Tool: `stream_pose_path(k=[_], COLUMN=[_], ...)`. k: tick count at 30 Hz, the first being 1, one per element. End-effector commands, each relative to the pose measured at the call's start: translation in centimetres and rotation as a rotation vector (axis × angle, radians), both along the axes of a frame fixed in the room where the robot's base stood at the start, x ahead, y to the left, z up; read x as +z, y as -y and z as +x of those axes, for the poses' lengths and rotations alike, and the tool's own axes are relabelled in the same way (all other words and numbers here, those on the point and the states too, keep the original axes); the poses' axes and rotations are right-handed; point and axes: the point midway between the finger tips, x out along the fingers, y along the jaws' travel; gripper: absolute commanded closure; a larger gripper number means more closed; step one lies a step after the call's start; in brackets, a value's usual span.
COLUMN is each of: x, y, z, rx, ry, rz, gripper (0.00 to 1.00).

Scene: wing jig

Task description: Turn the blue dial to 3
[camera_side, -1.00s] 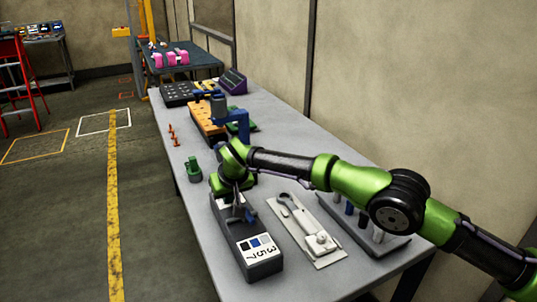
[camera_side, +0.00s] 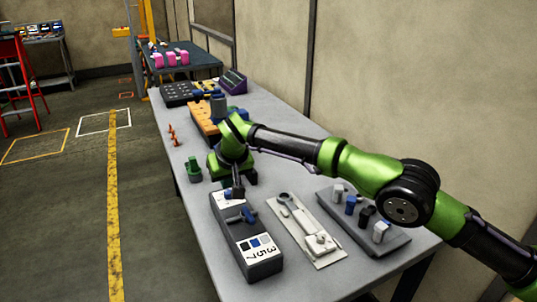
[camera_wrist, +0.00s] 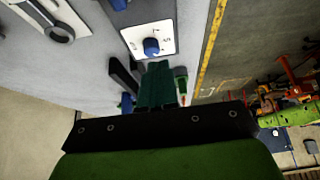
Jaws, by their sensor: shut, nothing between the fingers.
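The blue dial (camera_wrist: 151,46) sits on a white plate with small printed marks in the wrist view. Its pointer and the numbers are too small to read. In the side view the white plate (camera_side: 226,203) is on the far end of the dark box (camera_side: 264,268), and the dial is hard to make out by my gripper. My gripper (camera_side: 236,192) is shut and empty, above the far end of the box. In the wrist view its dark green fingers (camera_wrist: 157,80) are together, just below the dial and apart from it in the picture.
A blue lever (camera_side: 248,214) stands on the box, near a label (camera_side: 258,246) with coloured squares and 3, 5, 7. A pale plate with a wrench-like part (camera_side: 308,232) and a rack of pegs (camera_side: 365,222) lie to the right. A green part (camera_side: 194,170) stands at left.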

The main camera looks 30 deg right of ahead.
Motion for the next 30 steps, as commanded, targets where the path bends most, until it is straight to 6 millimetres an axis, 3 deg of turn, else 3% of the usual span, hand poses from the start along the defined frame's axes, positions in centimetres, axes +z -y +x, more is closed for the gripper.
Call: stream_pose_path(k=[11,17,23,30], x=[0.5,1.3,-0.2,-3.3], y=[0.2,2.1,2.0,2.0], z=[0.0,0.5,0.5,0.4], rx=[-0.001,-0.003,0.001,0.0], ry=[0.001,-0.001,-0.002,-0.003], rz=[0.0,-0.001,-0.003,-0.001], gripper=[1.0,1.0,1.0,1.0])
